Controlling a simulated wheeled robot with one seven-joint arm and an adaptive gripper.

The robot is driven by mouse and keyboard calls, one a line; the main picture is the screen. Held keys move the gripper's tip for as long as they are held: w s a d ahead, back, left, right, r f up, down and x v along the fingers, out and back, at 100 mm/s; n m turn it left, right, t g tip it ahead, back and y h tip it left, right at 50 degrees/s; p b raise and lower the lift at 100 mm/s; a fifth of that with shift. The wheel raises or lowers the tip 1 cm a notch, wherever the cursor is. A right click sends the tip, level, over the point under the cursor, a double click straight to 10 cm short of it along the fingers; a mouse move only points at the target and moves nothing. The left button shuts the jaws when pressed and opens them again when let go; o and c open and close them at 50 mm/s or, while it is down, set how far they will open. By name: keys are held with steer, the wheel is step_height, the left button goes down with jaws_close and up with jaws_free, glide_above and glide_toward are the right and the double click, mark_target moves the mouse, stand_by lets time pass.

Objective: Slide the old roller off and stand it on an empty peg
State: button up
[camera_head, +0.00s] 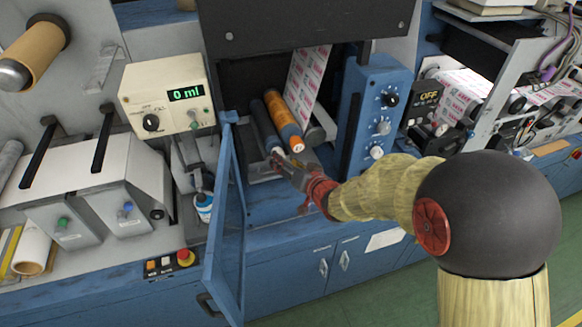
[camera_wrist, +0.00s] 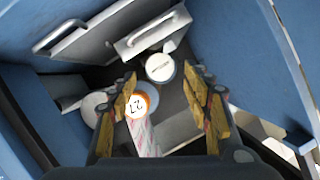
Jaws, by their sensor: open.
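Two rollers lie side by side in the open bay of the machine: an orange roller (camera_head: 284,121) and a dark grey roller (camera_head: 264,127). Which is the old roller is not marked legibly. My gripper (camera_head: 282,160) is at their near ends, open. In the wrist view my gripper (camera_wrist: 160,85) has its fingers apart, with nothing clamped. The orange roller's white, marked end (camera_wrist: 139,105) shows close to the left finger. The grey roller's pale end (camera_wrist: 160,67) shows between and beyond the fingertips. I cannot make out an empty peg for certain.
A blue door (camera_head: 229,225) stands open left of the bay. A blue control box with knobs (camera_head: 372,110) borders it on the right. A printed web (camera_head: 307,80) runs above the rollers.

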steer(key=shift+b+x, duration=1)
steer(key=shift+x, duration=2.3)
steer(key=shift+r, duration=0.1)
steer(key=shift+c, duration=0.7)
steer(key=c, duration=1.1)
steer(key=shift+r, duration=0.1)
steer(key=shift+s, duration=0.1)
steer(key=shift+s+d, duration=0.15)
steer(key=shift+s, duration=0.4)
steer(key=s+d, duration=0.3)
steer(key=s, duration=1)
steer(key=shift+d+p, duration=0.35)
steer(key=shift+d, duration=0.05)
